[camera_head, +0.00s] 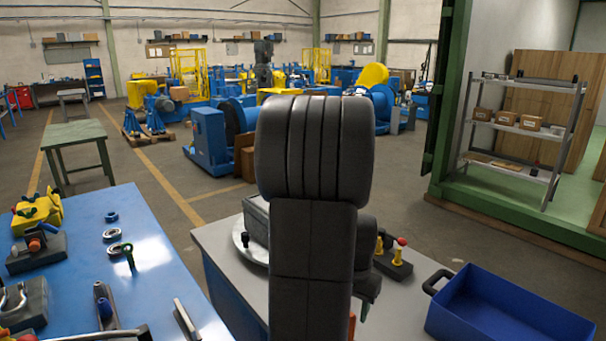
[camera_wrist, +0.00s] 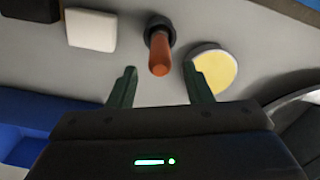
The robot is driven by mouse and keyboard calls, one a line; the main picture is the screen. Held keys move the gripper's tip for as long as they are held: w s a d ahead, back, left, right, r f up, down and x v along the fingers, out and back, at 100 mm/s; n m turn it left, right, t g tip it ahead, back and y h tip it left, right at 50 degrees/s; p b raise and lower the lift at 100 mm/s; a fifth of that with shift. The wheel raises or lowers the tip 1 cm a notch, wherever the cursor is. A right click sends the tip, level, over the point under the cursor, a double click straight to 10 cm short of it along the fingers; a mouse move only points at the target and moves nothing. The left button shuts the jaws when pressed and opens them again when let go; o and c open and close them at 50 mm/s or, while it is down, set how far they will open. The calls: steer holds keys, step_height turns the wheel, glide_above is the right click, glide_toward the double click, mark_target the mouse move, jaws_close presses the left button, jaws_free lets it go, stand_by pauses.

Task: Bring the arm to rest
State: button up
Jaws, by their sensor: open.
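My gripper (camera_wrist: 160,74) shows in the wrist view with its two dark green fingers apart. Nothing is clamped between them. An orange-red peg-like part with a dark collar (camera_wrist: 159,50) appears just beyond and between the fingertips; I cannot tell how far off it is. My arm stands upright in the middle of the head view, folded in front of the grey table (camera_head: 222,240).
On the grey table, a dark block with yellow pegs and a red knob (camera_head: 397,262) stands right of my arm. A blue bin (camera_head: 505,310) sits at the right. A blue bench (camera_head: 160,250) with tools is at left. A yellow disc (camera_wrist: 214,72) and white block (camera_wrist: 90,30) show in the wrist view.

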step_height(320, 180, down, 6)
steer(key=shift+f, duration=0.2)
step_height(320, 180, up, 2)
steer(key=shift+w+r, duration=0.1)
steer(key=shift+r, duration=0.5)
